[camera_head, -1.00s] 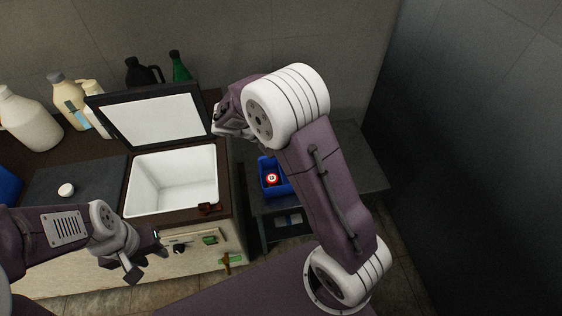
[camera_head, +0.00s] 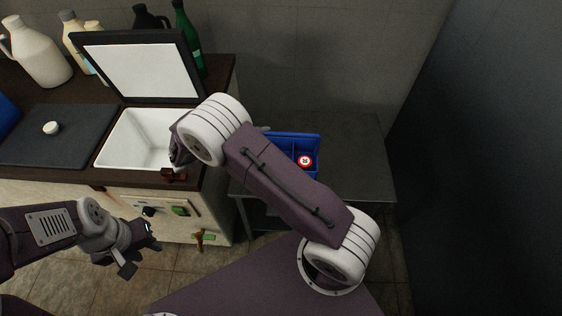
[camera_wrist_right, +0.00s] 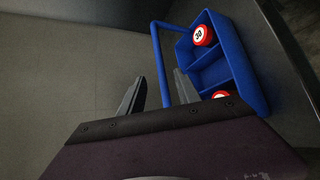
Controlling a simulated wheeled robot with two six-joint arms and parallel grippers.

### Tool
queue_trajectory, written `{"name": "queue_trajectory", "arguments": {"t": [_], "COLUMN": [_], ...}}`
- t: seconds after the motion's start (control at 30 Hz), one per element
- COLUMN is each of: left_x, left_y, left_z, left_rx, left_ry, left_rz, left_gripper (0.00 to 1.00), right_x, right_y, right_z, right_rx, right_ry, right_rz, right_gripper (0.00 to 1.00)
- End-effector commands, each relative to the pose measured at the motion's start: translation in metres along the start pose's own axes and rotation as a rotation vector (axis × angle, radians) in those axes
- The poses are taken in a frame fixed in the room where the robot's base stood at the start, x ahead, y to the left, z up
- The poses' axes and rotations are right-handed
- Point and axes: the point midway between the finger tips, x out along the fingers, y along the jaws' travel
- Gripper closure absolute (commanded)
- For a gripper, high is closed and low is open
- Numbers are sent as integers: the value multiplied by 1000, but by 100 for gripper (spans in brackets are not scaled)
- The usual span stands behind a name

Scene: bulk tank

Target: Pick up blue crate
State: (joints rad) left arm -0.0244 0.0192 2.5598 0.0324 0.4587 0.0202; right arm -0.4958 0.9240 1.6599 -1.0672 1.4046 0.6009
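The blue crate (camera_head: 300,137) sits on the grey table right of the counter, partly hidden by my right arm. In the right wrist view the crate (camera_wrist_right: 242,62) has compartments, a blue bar handle on its left side, and two red items with white round faces. My right gripper (camera_wrist_right: 160,80) is open. The crate's handle runs between its two fingers in the picture; I cannot tell whether they touch it. In the head view this gripper is mostly hidden behind the arm. My left gripper (camera_head: 142,248) is open and empty in front of the counter, far from the crate.
The grey side table (camera_head: 355,150) is bare right of the crate. Left of it is a counter with a white open tank (camera_head: 130,140), its raised lid (camera_head: 145,70), and several bottles behind. A grey wall stands behind; a dark wall rises at right.

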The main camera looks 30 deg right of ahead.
Motion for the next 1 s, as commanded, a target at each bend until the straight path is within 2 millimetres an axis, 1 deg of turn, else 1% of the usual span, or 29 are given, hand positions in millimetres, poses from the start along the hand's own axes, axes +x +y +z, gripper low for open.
{"name": "queue_trajectory", "arguments": {"t": [0.07,0.13,0.3,0.47,0.6,0.7,0.8,0.97,1.0], "left_x": [-1,0,1,2,4,4,4,4,4], "left_y": [0,0,0,0,0,0,0,0,0], "left_z": [0,0,0,0,0,0,0,0,0], "left_rx": [0,0,0,0,0,0,0,0,0], "left_ry": [0,0,0,0,0,0,0,0,0], "left_rz": [0,0,0,0,0,0,0,0,0], "left_gripper": [64,64,64,64,64,64,64,64,64], "right_x": [2,8,35,44,71,85,91,91,91], "right_y": [1,1,0,0,-2,-2,-2,-1,-1], "right_z": [1,1,1,1,-1,-1,-1,-1,-1], "right_rx": [0,0,0,0,1,0,0,0,1], "right_ry": [-1,-3,-4,-3,-5,-4,-1,0,-1], "right_rz": [0,-1,-2,-1,-3,-3,-1,-1,-1], "right_gripper": [60,60,60,60,60,60,60,60,66]}}
